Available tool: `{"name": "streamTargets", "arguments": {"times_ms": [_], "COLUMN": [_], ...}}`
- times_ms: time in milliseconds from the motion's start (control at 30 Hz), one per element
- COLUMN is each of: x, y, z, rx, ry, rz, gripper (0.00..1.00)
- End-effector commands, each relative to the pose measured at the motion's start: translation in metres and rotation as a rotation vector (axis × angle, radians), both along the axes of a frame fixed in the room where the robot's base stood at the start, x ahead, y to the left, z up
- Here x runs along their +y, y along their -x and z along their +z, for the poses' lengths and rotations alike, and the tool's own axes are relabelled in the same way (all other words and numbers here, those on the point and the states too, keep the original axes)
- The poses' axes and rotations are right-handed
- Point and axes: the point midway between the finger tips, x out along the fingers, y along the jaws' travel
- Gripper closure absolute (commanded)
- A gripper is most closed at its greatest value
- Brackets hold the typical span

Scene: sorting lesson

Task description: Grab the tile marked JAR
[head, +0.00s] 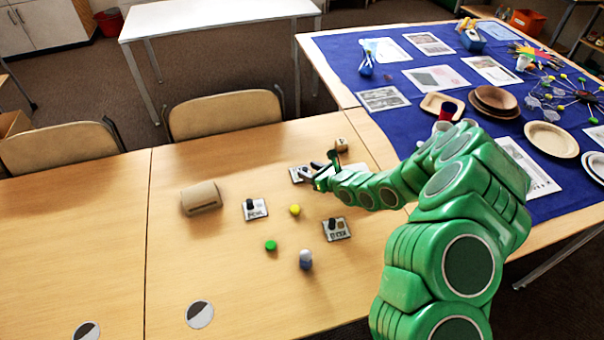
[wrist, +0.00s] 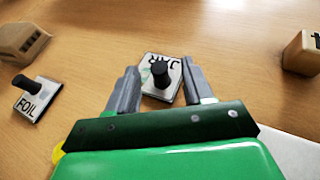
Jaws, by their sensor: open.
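The tile marked JAR (wrist: 149,92) lies flat on the wooden table in the wrist view, a pale square plate with an upright black knob. In the head view, the JAR tile (head: 296,175) is partly hidden by my gripper (head: 318,175). In the wrist view, my gripper (wrist: 160,75) is open, its two grey fingers on either side of the tile and its knob. The knob stands between the fingertips with gaps visible on both sides. I cannot tell whether the fingers touch the plate's edges.
A FOIL tile (wrist: 38,98) lies left; another knobbed tile (head: 337,229) lies nearer the front. A brown block (head: 202,197), wooden cube (head: 341,145), yellow ball (head: 295,210), green piece (head: 271,245) and grey-blue piece (head: 306,260) stand around. The table's left part is mostly clear.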

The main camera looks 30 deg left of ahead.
Motion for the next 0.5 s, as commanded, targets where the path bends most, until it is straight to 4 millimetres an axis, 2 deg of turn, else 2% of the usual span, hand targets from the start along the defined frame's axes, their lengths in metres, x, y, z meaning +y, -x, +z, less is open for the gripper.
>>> {"name": "streamTargets", "arguments": {"times_ms": [67,233,500], "x": [0.008,0.021,0.025], "y": [0.001,-0.006,-0.008], "z": [-0.007,-0.011,-0.011], "rx": [0.001,-0.003,-0.002], "ry": [0.004,0.001,-0.001], "rz": [0.002,0.0,-0.001], "gripper": [0.49,0.49,0.49]}}
